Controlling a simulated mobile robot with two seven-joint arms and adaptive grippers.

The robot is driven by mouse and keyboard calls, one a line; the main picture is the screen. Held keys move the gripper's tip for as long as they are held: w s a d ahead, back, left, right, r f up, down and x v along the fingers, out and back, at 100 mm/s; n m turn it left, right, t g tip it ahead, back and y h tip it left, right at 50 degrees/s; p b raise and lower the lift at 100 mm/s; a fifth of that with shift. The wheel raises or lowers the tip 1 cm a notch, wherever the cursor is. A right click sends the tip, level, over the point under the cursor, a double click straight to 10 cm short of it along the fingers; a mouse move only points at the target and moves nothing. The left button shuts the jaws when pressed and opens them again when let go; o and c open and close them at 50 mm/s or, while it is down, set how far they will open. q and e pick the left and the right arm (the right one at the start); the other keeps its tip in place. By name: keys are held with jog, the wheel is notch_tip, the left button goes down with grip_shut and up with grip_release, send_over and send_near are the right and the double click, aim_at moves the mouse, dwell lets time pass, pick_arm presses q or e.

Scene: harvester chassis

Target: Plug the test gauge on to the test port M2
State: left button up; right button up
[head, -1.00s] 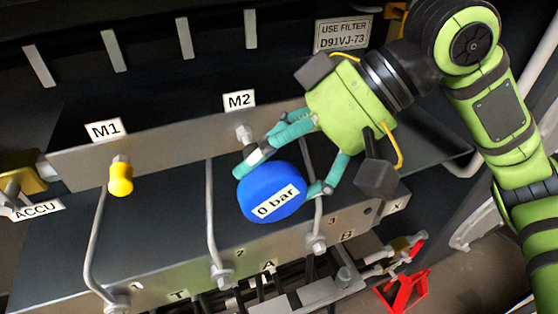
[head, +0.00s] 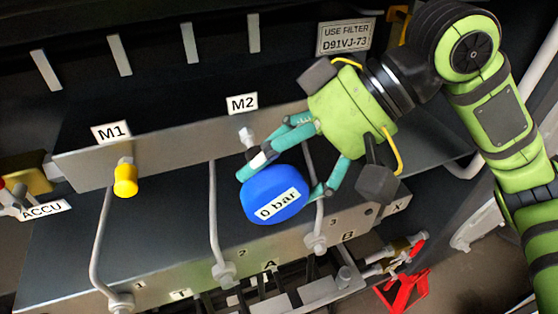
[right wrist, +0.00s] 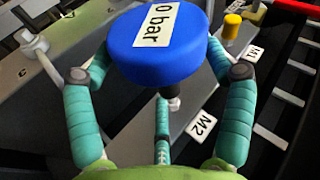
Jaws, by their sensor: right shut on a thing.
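The test gauge (head: 272,193) is a round blue body with a white "0 bar" label. My right gripper (head: 290,172) is shut on it, with teal fingers around its sides. The gauge also shows in the right wrist view (right wrist: 185,62), with a short dark stem below it. The test port M2 (head: 247,137) is a small metal fitting under the M2 label (head: 242,103) on the grey block. The gauge is just below and right of this port in the head view. Fingers and gauge hide the space between, so I cannot tell whether they touch. My left gripper is out of view.
The M1 port has a yellow cap (head: 125,180), left of M2. Grey pipes (head: 213,215) run down to the lower valve block (head: 180,265). A brass part (head: 30,178) stands near the ACCU label (head: 42,210). A red handle (head: 403,290) is at lower right.

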jog(key=shift+r, duration=0.1)
jog(key=shift+p, duration=0.45)
dwell(0.6)
jog(key=shift+p, duration=0.5)
jog(key=shift+w+a+p, duration=0.2)
jog(key=shift+w+p, duration=0.35)
jog(key=shift+w, duration=0.1)
jog(key=shift+w+a+p, duration=0.15)
jog(key=shift+w+p, duration=0.35)
jog(key=shift+w, duration=0.15)
jog(key=shift+c, duration=0.7)
jog(key=o, duration=1.5)
jog(key=shift+w+a, duration=0.1)
